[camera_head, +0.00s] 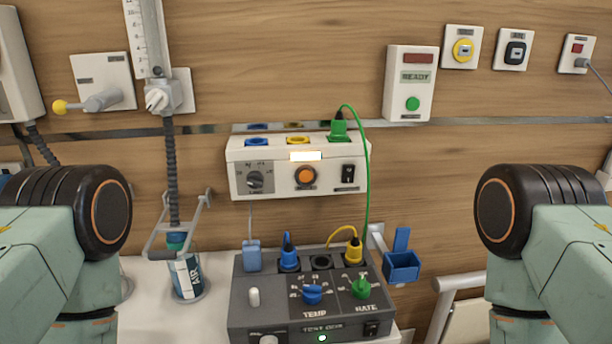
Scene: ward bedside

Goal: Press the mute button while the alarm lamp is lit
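A white wall module (240,180) hangs in the middle of the head view. A small bar lamp (306,156) on its front glows bright white with a yellowish edge. Just below the lamp is a round orange button (305,176) in a dark ring; its label is too small to read, so I cannot tell if it is the mute button. Nothing touches or covers it. Thick dark-ringed joints of my arms stand at the left and right edges, well apart from the module. Neither of my grippers shows.
A grey console (245,310) with knobs and plugs stands below the module. A green cable (367,170) hangs by the module's right side. A READY box (393,95) with a green button is at upper right.

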